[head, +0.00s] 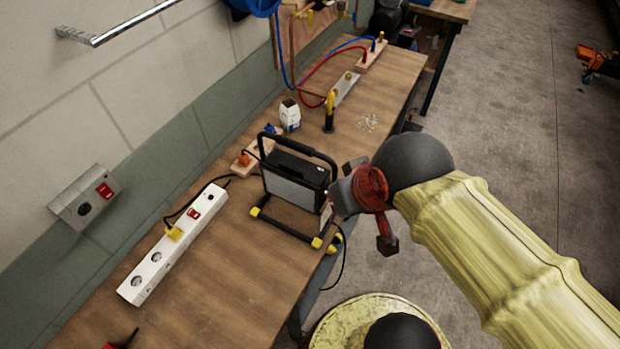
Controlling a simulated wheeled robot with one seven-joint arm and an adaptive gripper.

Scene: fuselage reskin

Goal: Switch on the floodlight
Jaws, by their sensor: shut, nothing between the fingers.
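The floodlight (289,190) stands on the workbench in a black tubular frame with yellow feet. Its pale panel faces the front left. My gripper (334,199) is shut and empty at the right side of the floodlight, close to its housing; I cannot tell whether it touches. Any switch on the floodlight is not clearly visible. A black cable hangs off the bench edge near its right foot.
A white power strip (150,272) with a red switch and yellow plug lies at left. A wall socket (85,198) has a red switch. The front bench surface (215,290) is largely clear.

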